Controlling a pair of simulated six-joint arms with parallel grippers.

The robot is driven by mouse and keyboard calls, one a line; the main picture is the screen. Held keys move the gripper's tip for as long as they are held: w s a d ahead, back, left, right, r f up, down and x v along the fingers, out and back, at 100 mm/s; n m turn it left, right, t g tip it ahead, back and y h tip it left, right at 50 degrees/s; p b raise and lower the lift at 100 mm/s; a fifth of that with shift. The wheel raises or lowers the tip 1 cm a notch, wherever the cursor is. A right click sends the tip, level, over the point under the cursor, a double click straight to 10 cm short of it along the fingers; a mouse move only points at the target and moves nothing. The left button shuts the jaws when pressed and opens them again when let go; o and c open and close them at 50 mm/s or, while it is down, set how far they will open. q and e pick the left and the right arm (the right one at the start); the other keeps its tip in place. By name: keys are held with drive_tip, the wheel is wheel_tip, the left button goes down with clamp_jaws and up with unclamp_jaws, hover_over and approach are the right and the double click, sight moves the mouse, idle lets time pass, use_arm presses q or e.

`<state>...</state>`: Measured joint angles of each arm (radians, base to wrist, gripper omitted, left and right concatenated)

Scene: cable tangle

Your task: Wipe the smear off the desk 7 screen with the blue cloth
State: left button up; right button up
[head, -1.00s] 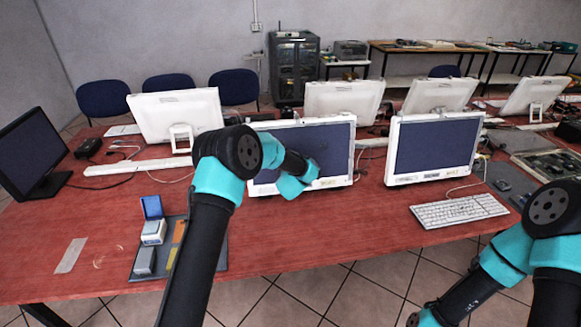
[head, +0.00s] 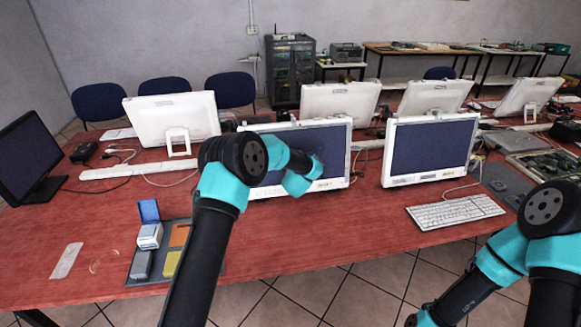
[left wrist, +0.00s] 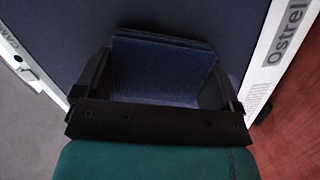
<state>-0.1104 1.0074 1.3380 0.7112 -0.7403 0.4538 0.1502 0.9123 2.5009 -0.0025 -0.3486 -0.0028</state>
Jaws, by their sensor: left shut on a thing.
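The white-framed monitor with a dark blue screen (head: 335,142) stands on the red desk, left of a similar one. My left arm reaches across its left part and hides much of it. In the left wrist view, my left gripper (left wrist: 160,88) is shut on a folded dark blue cloth (left wrist: 165,68). The cloth lies against or very close to the dark screen (left wrist: 60,25); touch is hard to tell. In the head view the left fingers and cloth are hidden behind the arm. I cannot make out a clear smear.
A second monitor (head: 432,150) and a white keyboard (head: 455,211) stand to the right. A grey tray (head: 210,262) with small boxes lies front left, beside a pale strip (head: 66,261). A black monitor (head: 25,155) stands far left. The desk front (head: 310,235) is clear.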

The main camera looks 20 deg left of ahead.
sight(326, 147)
use_arm(q)
drive_tip(key=shift+w+d, duration=0.1)
idle(0.3)
drive_tip(key=shift+w+d+r, duration=0.3)
drive_tip(key=shift+w+d, duration=0.15)
drive_tip(key=shift+d, duration=0.25)
drive_tip(key=shift+w+d+r, duration=0.3)
drive_tip(key=shift+w+d, duration=0.1)
drive_tip(key=shift+d, duration=0.25)
drive_tip(key=shift+w+d+r, duration=0.3)
drive_tip(key=shift+w+d, duration=0.15)
drive_tip(key=shift+d, duration=0.25)
drive_tip(key=shift+w+d+r, duration=0.3)
drive_tip(key=shift+w+d, duration=0.15)
drive_tip(key=shift+d, duration=0.2)
drive_tip(key=shift+w+d+r, duration=0.2)
drive_tip(key=shift+w+d, duration=0.05)
drive_tip(key=shift+d, duration=0.25)
drive_tip(key=shift+w+d+r, duration=0.2)
drive_tip(key=shift+w+d, duration=0.05)
drive_tip(key=shift+d, duration=0.25)
drive_tip(key=shift+w+d+r, duration=0.2)
drive_tip(key=shift+w+d, duration=0.05)
drive_tip(key=shift+d, duration=0.25)
drive_tip(key=shift+w+d+r, duration=0.3)
drive_tip(key=shift+w+d, duration=0.15)
drive_tip(key=shift+d, duration=0.25)
drive_tip(key=shift+w+d+r, duration=0.25)
drive_tip(key=shift+w+d, duration=0.2)
drive_tip(key=shift+d, duration=0.25)
